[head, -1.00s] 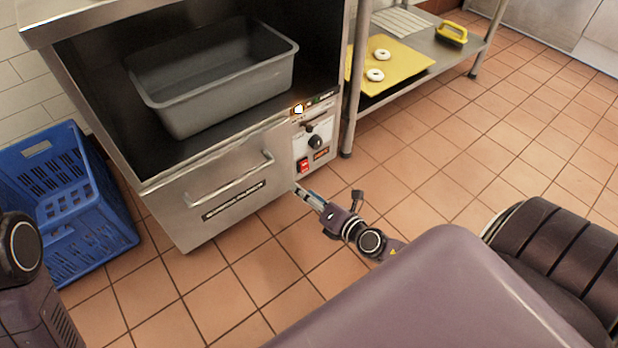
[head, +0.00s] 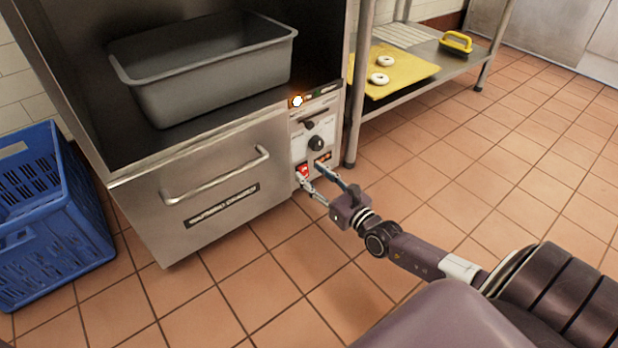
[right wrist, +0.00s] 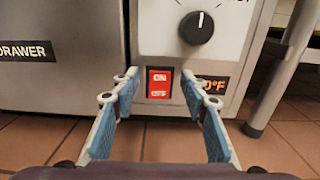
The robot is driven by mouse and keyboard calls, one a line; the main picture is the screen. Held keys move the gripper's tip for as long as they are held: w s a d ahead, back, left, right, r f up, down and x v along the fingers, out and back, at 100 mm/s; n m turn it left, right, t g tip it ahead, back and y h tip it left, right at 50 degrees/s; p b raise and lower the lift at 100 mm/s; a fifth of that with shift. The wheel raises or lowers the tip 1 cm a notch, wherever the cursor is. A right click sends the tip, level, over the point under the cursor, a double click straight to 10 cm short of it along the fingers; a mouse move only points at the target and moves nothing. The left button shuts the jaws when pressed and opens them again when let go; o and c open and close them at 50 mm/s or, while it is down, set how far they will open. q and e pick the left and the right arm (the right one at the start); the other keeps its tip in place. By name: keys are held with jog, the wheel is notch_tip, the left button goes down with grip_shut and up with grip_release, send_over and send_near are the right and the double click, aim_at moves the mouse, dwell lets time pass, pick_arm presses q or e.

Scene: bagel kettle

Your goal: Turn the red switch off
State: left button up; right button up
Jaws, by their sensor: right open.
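The red switch (head: 303,171) sits low on the control panel of the steel kettle unit (head: 230,185), below a black knob (head: 316,143). In the right wrist view the red switch (right wrist: 159,83) carries ON above OFF and lies between my fingers in the picture. My right gripper (head: 318,180) is open with its fingertips close to the panel; the right wrist view shows the spread fingers (right wrist: 160,90) on either side of the switch. I cannot tell whether a fingertip touches the panel. My left gripper is out of view.
A grey tub (head: 205,75) sits in the unit's upper bay, above a drawer with a handle (head: 215,178). A blue crate (head: 45,225) stands at the left. A steel shelf at the right holds a yellow board (head: 405,75) with two bagels. The tiled floor is open at the right.

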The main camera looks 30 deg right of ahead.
jog(key=shift+w+b, duration=0.3)
jog(key=shift+w, duration=0.65)
jog(key=shift+a, duration=0.1)
jog(key=shift+c, duration=0.3)
